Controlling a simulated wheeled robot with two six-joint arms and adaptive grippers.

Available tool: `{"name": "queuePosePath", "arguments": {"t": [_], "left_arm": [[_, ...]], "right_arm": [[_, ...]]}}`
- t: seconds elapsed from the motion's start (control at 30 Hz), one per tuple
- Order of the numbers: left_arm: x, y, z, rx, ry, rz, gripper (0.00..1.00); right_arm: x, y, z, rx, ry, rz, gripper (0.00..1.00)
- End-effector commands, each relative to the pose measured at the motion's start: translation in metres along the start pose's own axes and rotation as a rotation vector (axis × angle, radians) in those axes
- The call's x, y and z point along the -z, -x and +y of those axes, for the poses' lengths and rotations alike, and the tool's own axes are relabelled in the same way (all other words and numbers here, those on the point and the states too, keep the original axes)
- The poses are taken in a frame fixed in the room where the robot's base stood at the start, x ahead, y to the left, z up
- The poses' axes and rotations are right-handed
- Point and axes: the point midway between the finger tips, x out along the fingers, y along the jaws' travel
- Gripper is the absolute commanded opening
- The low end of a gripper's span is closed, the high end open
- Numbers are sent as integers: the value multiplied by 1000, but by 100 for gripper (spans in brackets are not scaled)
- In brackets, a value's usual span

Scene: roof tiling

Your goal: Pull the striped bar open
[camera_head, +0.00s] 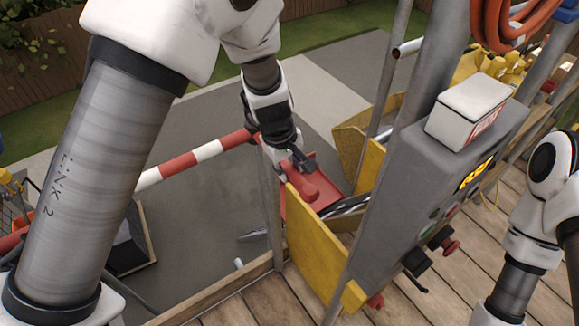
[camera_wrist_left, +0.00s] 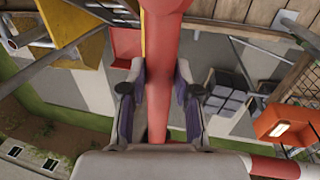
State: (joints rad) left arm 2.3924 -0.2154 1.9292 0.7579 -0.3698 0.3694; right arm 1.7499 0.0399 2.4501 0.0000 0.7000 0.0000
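The red-and-white striped bar (camera_head: 208,150) crosses the left half of the head view and runs behind my left wrist. Part of it shows at the lower right of the left wrist view (camera_wrist_left: 275,167). My left gripper (camera_head: 301,160) points down over a red rounded piece (camera_head: 304,187). In the left wrist view, the open fingers (camera_wrist_left: 160,105) stand on either side of a red bar (camera_wrist_left: 160,60), with gaps visible beside it. I cannot tell how this red bar joins the striped one. My right arm shows at the right, its gripper out of view.
Yellow boards (camera_head: 318,250) and a grey control box (camera_head: 425,170) stand right of my left gripper. Metal posts (camera_head: 271,205) rise close by. Wooden planks (camera_head: 400,300) lie at the front. Open grey paving (camera_head: 210,210) lies below the striped bar.

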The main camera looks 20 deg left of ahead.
Motion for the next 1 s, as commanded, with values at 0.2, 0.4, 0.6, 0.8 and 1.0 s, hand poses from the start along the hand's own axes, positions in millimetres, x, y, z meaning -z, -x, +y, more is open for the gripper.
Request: {"name": "queuePosePath", "arguments": {"t": [0.2,0.4,0.6,0.8,1.0], "left_arm": [[0,-1,-1,1,-3,-1,0],[0,-2,-8,2,-37,-9,0],[2,0,-25,1,-131,-29,0],[6,6,-48,1,-284,-62,0],[14,12,-68,1,-469,-100,0]], "right_arm": [[0,-1,0,0,0,0,40],[0,-6,0,0,0,0,40],[0,-16,0,0,0,0,40],[0,-24,0,0,0,0,40],[0,-21,0,0,0,0,40]]}}
